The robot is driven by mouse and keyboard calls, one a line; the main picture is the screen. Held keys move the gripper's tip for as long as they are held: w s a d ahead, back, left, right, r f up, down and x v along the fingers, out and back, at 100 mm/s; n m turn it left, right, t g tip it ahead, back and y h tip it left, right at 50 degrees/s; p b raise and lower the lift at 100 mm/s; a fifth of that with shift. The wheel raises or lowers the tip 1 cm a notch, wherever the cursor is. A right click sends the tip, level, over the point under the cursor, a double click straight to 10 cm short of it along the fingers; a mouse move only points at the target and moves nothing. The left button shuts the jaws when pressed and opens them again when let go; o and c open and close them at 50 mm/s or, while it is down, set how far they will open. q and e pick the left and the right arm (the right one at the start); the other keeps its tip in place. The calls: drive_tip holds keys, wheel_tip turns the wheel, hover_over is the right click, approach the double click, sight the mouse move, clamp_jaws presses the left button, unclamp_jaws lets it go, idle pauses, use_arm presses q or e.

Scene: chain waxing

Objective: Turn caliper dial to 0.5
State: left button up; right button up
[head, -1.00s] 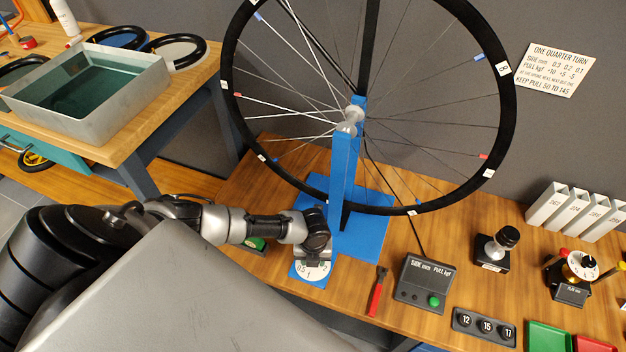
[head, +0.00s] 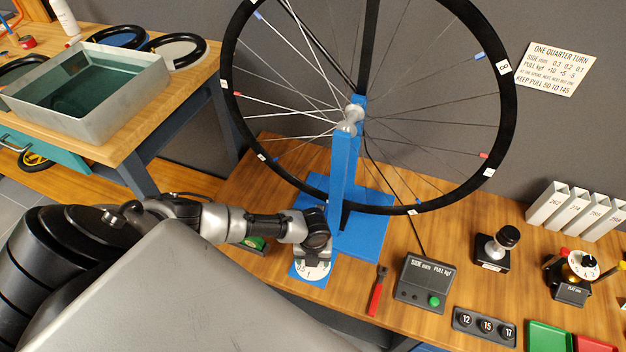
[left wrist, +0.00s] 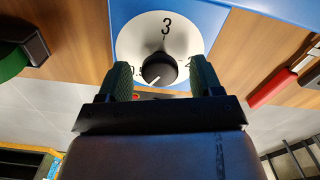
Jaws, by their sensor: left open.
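The caliper dial is a white disc (left wrist: 190,27) with black numbers and a dark round knob (left wrist: 159,69) at its centre. A white mark on the knob points down and left in the left wrist view, on the side of the partly hidden 0.5. The 3 is clear at the top of that view. My left gripper (left wrist: 161,72) is open, its green fingers on either side of the knob; I cannot tell whether they touch it. In the head view the dial (head: 315,274) lies below my left gripper (head: 313,262). My right gripper is out of view.
The dial sits at the front of the blue wheel stand (head: 372,236), below the spoked wheel (head: 507,115). A red-handled tool (head: 375,297) and a grey meter box (head: 428,278) stand to the right. A green-topped item (head: 255,244) lies left of the dial.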

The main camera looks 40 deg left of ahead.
use_arm(q)
wheel_tip(320, 180, up, 11)
drive_tip(key=p, duration=0.1)
idle(0.4)
drive_tip(key=shift+f, duration=0.15)
